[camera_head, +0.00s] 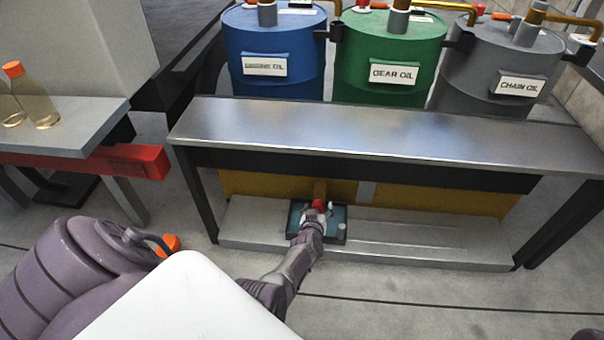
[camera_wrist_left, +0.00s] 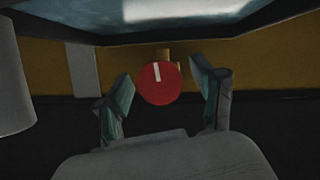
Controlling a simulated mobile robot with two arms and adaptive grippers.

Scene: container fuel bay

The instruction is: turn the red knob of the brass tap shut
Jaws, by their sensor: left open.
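The red knob (camera_head: 318,205) sits low under the metal bench, in front of the yellow panel. In the left wrist view the knob (camera_wrist_left: 160,83) is a round red disc with a white mark near its top. A bit of the brass tap (camera_wrist_left: 164,55) shows above and behind it; it also shows in the head view (camera_head: 320,188). My left gripper (camera_head: 318,211) reaches in under the bench. In the left wrist view its two fingers (camera_wrist_left: 162,98) are open, one on each side of the knob, with visible gaps. My right gripper is not in view.
The metal bench top (camera_head: 380,135) overhangs the knob. A dark tray (camera_head: 338,226) lies on the low shelf (camera_head: 430,240) below it. Blue (camera_head: 272,45), green (camera_head: 385,50) and grey (camera_head: 490,65) drums stand behind. Bottles (camera_head: 38,105) stand on a side table at left.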

